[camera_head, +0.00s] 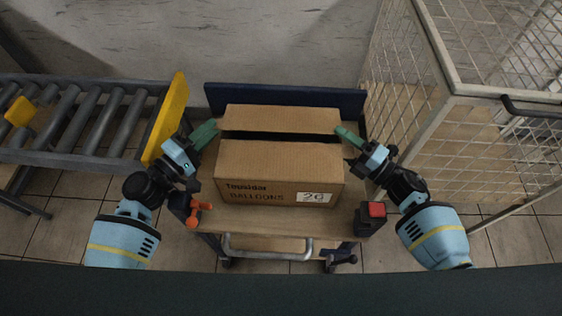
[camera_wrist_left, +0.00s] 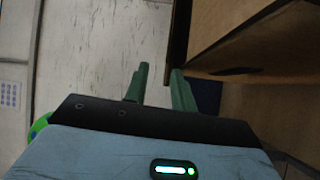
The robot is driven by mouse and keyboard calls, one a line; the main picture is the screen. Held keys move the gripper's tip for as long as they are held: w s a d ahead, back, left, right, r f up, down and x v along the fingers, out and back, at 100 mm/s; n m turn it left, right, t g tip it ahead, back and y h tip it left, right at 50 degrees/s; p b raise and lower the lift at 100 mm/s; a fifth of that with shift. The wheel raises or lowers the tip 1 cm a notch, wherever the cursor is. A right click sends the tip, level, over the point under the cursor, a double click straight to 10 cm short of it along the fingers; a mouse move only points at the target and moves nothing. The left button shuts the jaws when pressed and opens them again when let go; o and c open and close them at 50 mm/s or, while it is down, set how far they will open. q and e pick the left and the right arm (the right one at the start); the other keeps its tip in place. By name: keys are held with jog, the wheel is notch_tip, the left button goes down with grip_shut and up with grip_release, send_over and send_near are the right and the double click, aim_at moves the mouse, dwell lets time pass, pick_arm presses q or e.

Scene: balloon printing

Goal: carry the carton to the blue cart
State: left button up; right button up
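A dark gap runs across the carton's top. My left gripper (camera_head: 207,132) is at the carton's upper left side. In the left wrist view its two green fingers (camera_wrist_left: 159,72) stand apart with nothing visible between them, and the carton (camera_wrist_left: 235,40) is to their right. My right gripper (camera_head: 347,135) is at the carton's upper right edge; whether it touches, and its finger gap, I cannot tell.
A roller conveyor (camera_head: 85,118) with a yellow end plate (camera_head: 166,118) stands left. A wire mesh cage (camera_head: 480,150) stands close on the right. The cart carries an orange item (camera_head: 195,214), a box with a red top (camera_head: 376,210) and a metal front handle (camera_head: 268,254). A wall is behind.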

dwell(0.3)
pick_arm(q)
jog(key=o, duration=0.8)
jog(key=shift+a, duration=0.1)
jog(key=a, duration=0.7)
pick_arm(e)
jog(key=shift+o, duration=0.3)
jog(key=o, duration=0.7)
pick_arm(q)
jog(key=shift+d, duration=0.1)
pick_arm(e)
jog(key=shift+o, duration=0.2)
jog(key=shift+f, duration=0.15)
